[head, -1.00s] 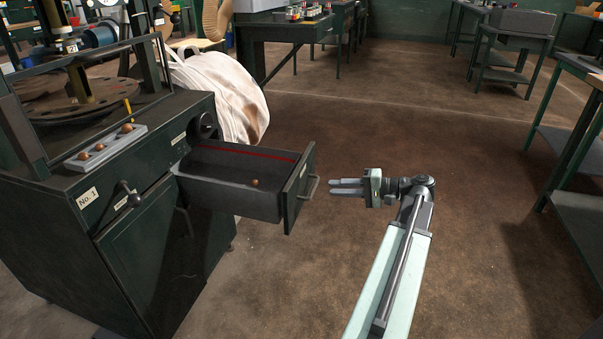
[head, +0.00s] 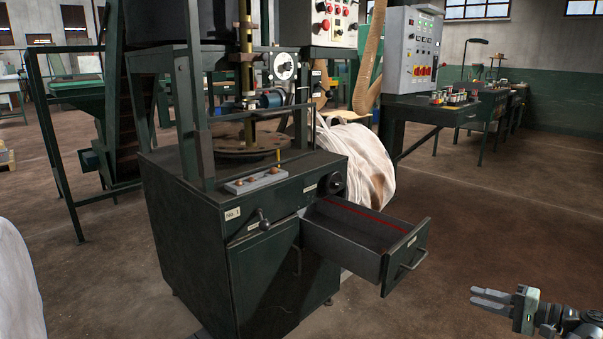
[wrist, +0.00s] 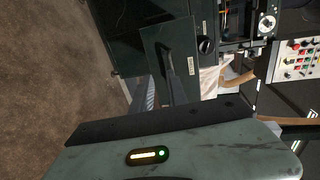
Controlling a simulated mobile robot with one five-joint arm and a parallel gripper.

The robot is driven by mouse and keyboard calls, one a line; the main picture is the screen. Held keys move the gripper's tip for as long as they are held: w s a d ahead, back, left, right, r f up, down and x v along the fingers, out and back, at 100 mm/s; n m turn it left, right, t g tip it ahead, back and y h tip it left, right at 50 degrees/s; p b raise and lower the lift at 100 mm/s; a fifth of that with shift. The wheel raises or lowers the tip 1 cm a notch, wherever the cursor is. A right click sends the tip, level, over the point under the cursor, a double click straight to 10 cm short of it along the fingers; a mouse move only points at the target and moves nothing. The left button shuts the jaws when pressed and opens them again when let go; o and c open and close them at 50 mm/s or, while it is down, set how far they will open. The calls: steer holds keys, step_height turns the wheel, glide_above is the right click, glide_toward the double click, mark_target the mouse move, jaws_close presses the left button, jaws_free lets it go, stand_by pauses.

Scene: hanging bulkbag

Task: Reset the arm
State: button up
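My gripper (head: 474,297) is at the lower right of the head view, with its grey fingers pointing left. It hangs in free air to the right of the open drawer (head: 345,245), apart from its handle, and no object shows in it. The fingers lie close together, and I cannot tell whether a gap is left between them. The wrist view shows my gripper's green-grey body across the bottom, and the drawer front (wrist: 168,55) beyond it.
The dark green machine cabinet (head: 190,240) marked No. 1 stands left of the drawer. A small grey tray (head: 240,187) with brown balls sits on top. A white bulk bag (head: 365,160) is behind. Open floor (head: 500,215) lies to the right.

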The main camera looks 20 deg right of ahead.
steer(key=w+a+f+n+g+p, duration=0.2)
steer(key=w+a+f+g+p, duration=0.15)
steer(key=w+a, duration=0.6)
steer(key=w+a+f+n+g+p, duration=0.25)
steer(key=w+a+g, duration=0.2)
steer(key=a, duration=0.95)
steer(key=s+a+n+g+h+p, duration=0.1)
steer(key=a+n+g+h+p, duration=0.6)
steer(key=a, duration=1.9)
step_height(320, 180, up, 36)
steer(key=n+t+p, duration=0.1)
steer(key=p, duration=3.5)
steer(key=shift+d, duration=0.3)
steer(key=shift+w+f, duration=0.1)
